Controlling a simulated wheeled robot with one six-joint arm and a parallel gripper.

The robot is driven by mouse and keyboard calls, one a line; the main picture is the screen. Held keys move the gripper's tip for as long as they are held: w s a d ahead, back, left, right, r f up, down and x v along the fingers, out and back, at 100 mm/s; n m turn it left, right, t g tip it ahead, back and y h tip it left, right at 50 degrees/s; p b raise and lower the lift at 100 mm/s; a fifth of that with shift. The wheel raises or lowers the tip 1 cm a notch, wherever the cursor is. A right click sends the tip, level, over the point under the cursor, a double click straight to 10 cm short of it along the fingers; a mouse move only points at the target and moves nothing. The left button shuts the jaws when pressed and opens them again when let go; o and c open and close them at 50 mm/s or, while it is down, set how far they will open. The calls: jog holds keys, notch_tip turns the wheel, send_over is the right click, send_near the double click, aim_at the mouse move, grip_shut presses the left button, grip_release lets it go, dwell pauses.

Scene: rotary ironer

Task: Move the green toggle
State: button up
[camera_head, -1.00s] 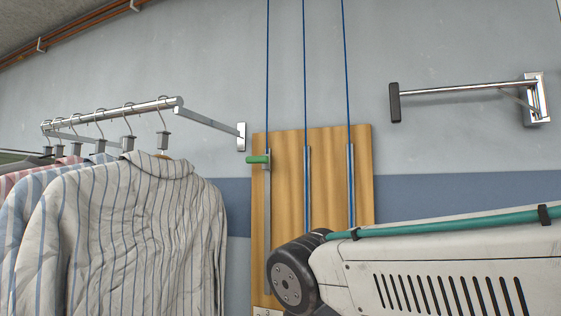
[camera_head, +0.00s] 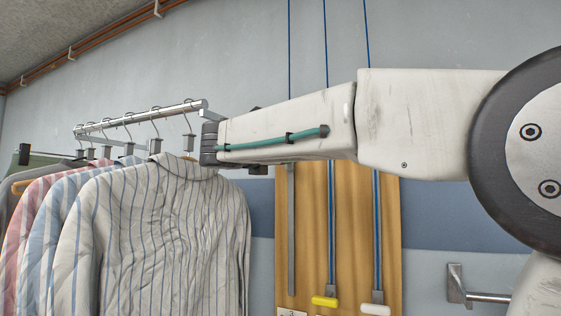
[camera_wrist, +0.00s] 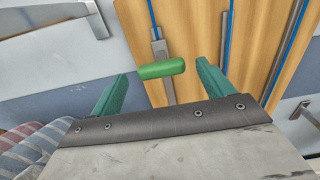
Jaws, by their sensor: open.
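The green toggle (camera_wrist: 162,70) shows in the wrist view as a short rounded handle on a grey slider, in front of the wooden board (camera_wrist: 190,40). My gripper (camera_wrist: 161,71) is open, with one green finger on each side of the toggle. The toggle lies across the gap, apart from both fingers in the picture; how far ahead it is I cannot tell. In the head view my arm covers the toggle, and its grey rail (camera_head: 291,230) shows below the arm.
A yellow toggle (camera_head: 325,301) and a white toggle (camera_head: 376,310) hang low on the neighbouring rails. Striped shirts (camera_head: 160,240) hang from a metal rack (camera_head: 140,115) close on the left. A metal bracket (camera_head: 456,284) is on the wall at lower right.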

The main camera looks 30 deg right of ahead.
jog(key=shift+x, duration=1.85)
jog(key=shift+s, duration=0.1)
